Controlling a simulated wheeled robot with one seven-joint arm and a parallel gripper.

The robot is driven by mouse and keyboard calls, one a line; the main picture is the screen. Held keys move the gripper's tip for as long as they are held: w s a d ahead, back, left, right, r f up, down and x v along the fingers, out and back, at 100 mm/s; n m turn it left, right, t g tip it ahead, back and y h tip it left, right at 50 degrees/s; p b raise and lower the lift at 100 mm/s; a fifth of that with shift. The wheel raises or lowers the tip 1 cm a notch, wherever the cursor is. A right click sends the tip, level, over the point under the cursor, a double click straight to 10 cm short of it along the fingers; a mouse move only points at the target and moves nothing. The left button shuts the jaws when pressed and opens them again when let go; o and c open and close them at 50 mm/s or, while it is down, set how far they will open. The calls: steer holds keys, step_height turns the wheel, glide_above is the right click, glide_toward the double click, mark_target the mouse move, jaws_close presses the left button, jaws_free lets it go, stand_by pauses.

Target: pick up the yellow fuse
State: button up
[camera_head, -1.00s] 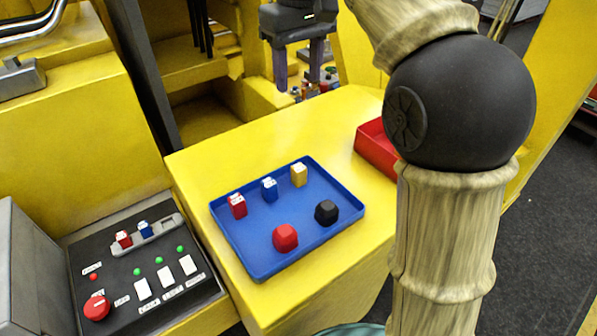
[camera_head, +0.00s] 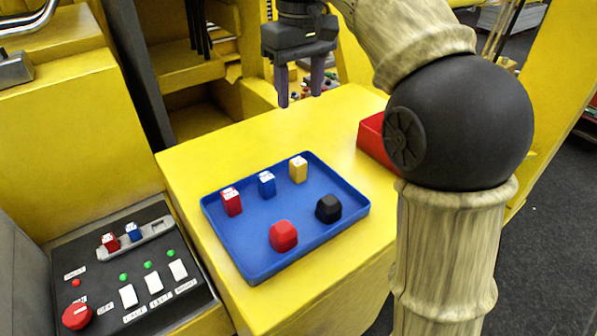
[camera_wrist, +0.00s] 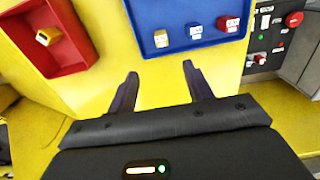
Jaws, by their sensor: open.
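The yellow fuse (camera_head: 298,169) stands upright in the blue tray (camera_head: 243,273), near its far edge, to the right of a blue fuse (camera_head: 266,185) and a red fuse (camera_head: 231,202). In the wrist view the yellow fuse (camera_wrist: 161,38) is at the near edge of the tray, ahead of my fingers. My gripper (camera_head: 300,97) is open and empty, fingers pointing down, above and beyond the tray's far edge. It also shows in the wrist view (camera_wrist: 160,75) with its fingers apart. Nothing hides the yellow fuse.
A red cap (camera_head: 283,236) and a black cap (camera_head: 328,208) lie in the tray's near part. A red bin (camera_head: 375,139) stands to the right, holding another yellow piece (camera_wrist: 47,37). A control panel (camera_head: 130,270) with two fuses is at lower left. The yellow top between is clear.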

mark_target(298, 161)
step_height(298, 161, down, 12)
steer(key=shift+f+p, duration=0.15)
steer(key=shift+p, duration=0.25)
steer(key=shift+s, duration=0.1)
stand_by(0.3)
steer(key=shift+a+f+p, duration=0.2)
steer(key=shift+f+p, duration=0.85)
steer(key=shift+f, duration=1.5)
steer(key=c, duration=1.1)
steer(key=shift+o, duration=0.2)
steer(key=shift+r, duration=0.1)
